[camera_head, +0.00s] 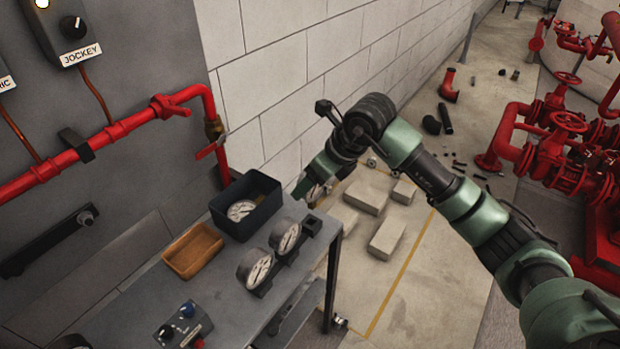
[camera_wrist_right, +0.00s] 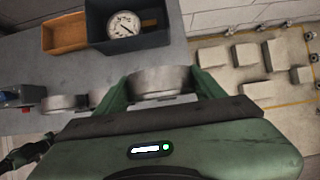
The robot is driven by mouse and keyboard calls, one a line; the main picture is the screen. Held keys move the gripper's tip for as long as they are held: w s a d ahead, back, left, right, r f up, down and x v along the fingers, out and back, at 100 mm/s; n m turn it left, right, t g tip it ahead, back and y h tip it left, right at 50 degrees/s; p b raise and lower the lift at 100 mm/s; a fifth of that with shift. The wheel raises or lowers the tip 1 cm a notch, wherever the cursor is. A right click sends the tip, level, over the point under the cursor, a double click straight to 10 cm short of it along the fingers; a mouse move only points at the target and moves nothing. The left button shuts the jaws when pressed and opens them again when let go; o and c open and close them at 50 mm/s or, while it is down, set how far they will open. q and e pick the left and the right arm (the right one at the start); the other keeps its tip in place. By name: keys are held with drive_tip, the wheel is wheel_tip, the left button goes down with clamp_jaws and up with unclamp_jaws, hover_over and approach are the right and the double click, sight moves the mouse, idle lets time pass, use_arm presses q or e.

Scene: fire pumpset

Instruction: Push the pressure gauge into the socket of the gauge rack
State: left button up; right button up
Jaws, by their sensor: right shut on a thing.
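My right gripper (camera_head: 308,186) is shut on a pressure gauge (camera_wrist_right: 160,82), seen edge-on between the green fingers (camera_wrist_right: 163,88) in the right wrist view. In the head view the held gauge (camera_head: 315,193) is mostly hidden by the gripper. It is above the far right end of the gauge rack (camera_head: 268,284). The rack holds two gauges, a near one (camera_head: 255,268) and a middle one (camera_head: 286,237). A dark socket block (camera_head: 311,224) at the rack's far end shows no gauge in it. I cannot tell how high the held gauge is above it.
A dark bin (camera_head: 262,220) with another gauge (camera_head: 240,210) in it stands behind the rack. A wooden tray (camera_head: 176,266) and a control box (camera_head: 168,333) are on the grey bench. Red wall piping (camera_head: 120,131) runs above. Blocks (camera_head: 387,238) lie on the floor.

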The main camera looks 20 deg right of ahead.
sight(314, 202)
drive_tip(key=shift+f+b, duration=1.25)
drive_tip(key=shift+f, duration=0.9)
drive_tip(key=shift+f+b, duration=1.55)
drive_tip(key=shift+f, duration=0.35)
drive_tip(key=o, duration=1.7)
drive_tip(key=shift+c, duration=0.2)
